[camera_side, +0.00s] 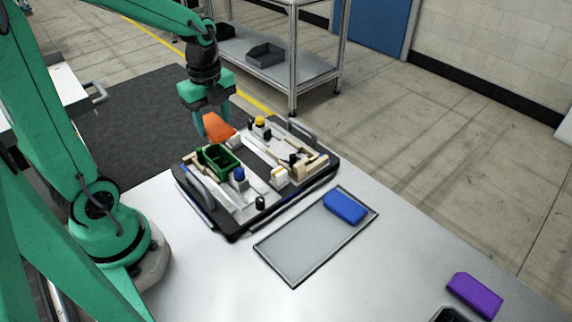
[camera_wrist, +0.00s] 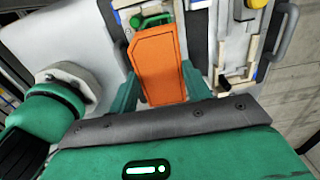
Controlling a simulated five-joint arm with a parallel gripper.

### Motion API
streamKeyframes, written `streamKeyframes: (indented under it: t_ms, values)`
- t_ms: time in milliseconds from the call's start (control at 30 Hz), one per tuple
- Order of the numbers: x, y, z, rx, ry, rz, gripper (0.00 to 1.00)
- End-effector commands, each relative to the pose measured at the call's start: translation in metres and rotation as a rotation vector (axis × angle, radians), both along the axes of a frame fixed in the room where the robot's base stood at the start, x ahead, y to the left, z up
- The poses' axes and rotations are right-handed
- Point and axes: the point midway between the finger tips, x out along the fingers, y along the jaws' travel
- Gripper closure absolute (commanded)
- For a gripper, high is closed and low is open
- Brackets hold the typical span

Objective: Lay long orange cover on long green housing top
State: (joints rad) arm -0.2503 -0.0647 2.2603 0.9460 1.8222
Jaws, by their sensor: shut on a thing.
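The long orange cover (camera_side: 217,128) is between the fingers of my gripper (camera_side: 207,118), which is shut on it above the far left part of the pallet. In the wrist view the cover (camera_wrist: 159,66) lies lengthwise between the green fingertips of my gripper (camera_wrist: 162,92). The long green housing (camera_side: 219,160) is an open-topped box standing in a fixture at the left of the pallet. In the side view the cover is held behind and above it, apart from it. In the wrist view only a bit of green (camera_wrist: 152,20) shows beyond the cover's far end; the rest is hidden.
The black pallet (camera_side: 234,236) has grey handles at both ends and carries several small fixtures with yellow, blue and black knobs. A grey tray (camera_side: 292,262) in front holds a blue cover (camera_side: 345,207). A purple cover (camera_side: 474,294) lies at the right.

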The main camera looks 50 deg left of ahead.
Motion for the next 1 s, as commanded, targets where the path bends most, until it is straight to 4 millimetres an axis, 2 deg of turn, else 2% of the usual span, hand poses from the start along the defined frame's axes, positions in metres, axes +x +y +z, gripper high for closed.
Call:
streamKeyframes:
  t_ms: [467,1000]
  values:
    - [0.0,0.0,-0.01,0.0,0.001,0.001,0.74]
    - [0.0,0.0,-0.046,-0.001,0.002,0.001,0.74]
